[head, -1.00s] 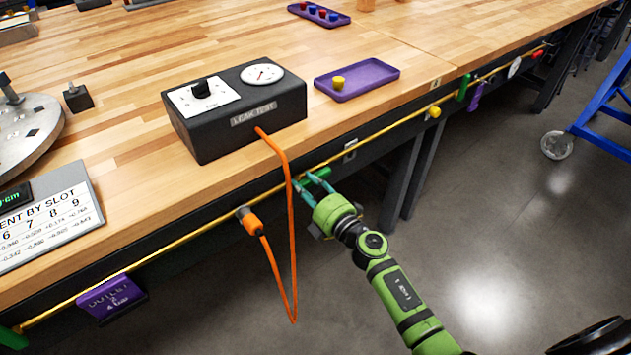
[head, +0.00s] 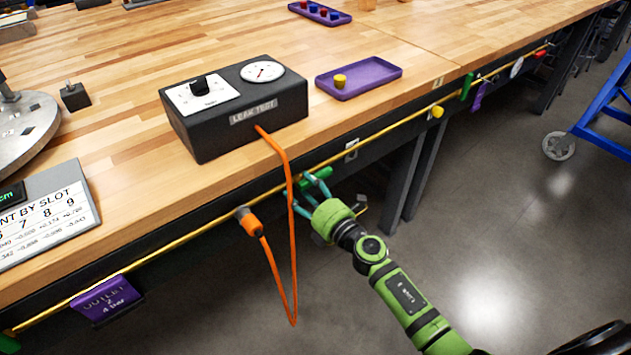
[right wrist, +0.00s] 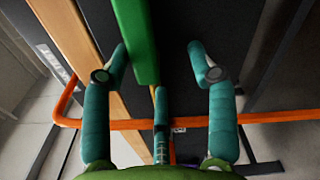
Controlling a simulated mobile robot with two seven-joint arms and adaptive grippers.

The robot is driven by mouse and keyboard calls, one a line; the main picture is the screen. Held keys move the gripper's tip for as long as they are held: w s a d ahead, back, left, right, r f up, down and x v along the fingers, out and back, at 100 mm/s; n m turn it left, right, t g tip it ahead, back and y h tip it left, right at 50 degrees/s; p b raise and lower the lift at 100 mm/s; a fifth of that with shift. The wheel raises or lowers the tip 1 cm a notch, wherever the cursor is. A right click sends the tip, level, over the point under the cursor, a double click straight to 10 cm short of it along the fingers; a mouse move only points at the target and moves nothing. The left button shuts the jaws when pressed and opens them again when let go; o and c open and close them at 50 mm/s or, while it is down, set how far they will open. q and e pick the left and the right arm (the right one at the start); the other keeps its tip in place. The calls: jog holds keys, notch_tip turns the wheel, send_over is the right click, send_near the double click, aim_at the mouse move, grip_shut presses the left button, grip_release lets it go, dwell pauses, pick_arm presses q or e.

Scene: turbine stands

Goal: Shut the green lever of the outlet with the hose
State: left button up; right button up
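The green lever (head: 318,175) is at the yellow pipe below the bench edge, just right of the orange hose (head: 292,260). It appears to lie roughly along the pipe. The hose runs from the leak test box to an orange connector (head: 252,223) left of the lever. My right gripper (head: 309,190) is at the lever, fingers spread. In the right wrist view the lever (right wrist: 136,40) reaches between the open fingers (right wrist: 156,50), nearer the left one; contact is unclear. The hose (right wrist: 270,117) crosses that view close to the fingers. My left gripper is out of view.
The black leak test box (head: 235,118) stands on the bench near its edge. A purple outlet sign (head: 107,300) hangs lower left. Another green lever (head: 467,87) is farther right along the pipe (head: 390,132). Dark bench legs (head: 425,170) stand right of the gripper.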

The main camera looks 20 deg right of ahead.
aim_at(305, 189)
jog(key=shift+o, duration=0.8)
jog(key=shift+r, duration=0.15)
jog(key=shift+s+d+r, duration=0.1)
jog(key=shift+d+r, duration=0.05)
jog(key=shift+v, duration=2.45)
